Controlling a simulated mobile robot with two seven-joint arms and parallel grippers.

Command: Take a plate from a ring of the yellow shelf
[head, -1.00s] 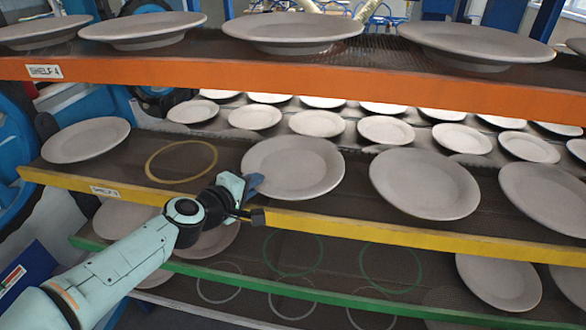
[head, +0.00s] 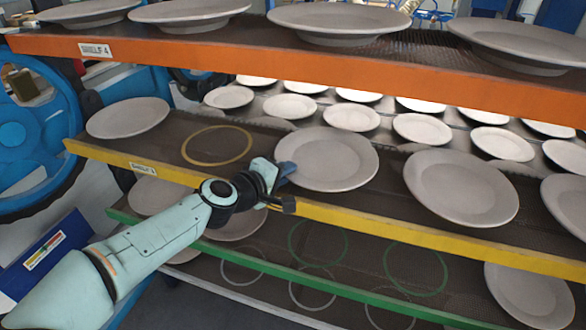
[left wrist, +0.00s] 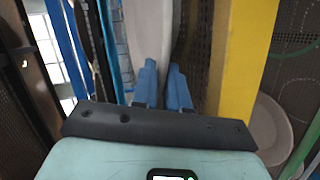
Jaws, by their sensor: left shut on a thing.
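The yellow shelf (head: 390,230) runs across the middle of the head view and carries a row of pale grey plates. My left gripper (head: 284,170) is at the front left rim of one plate (head: 330,158), just right of an empty yellow ring (head: 217,146). In the left wrist view my left gripper (left wrist: 163,78) has its two blue fingers on either side of that plate's rim (left wrist: 150,30), shut on it. The plate appears still at shelf level; I cannot tell whether it is lifted. My right gripper is not in view.
An orange-edged shelf (head: 300,65) with plates hangs above. Below, a green-edged shelf (head: 330,280) has empty rings and some plates. Another plate (head: 460,188) stands close on the right, and one (head: 128,117) at the far left.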

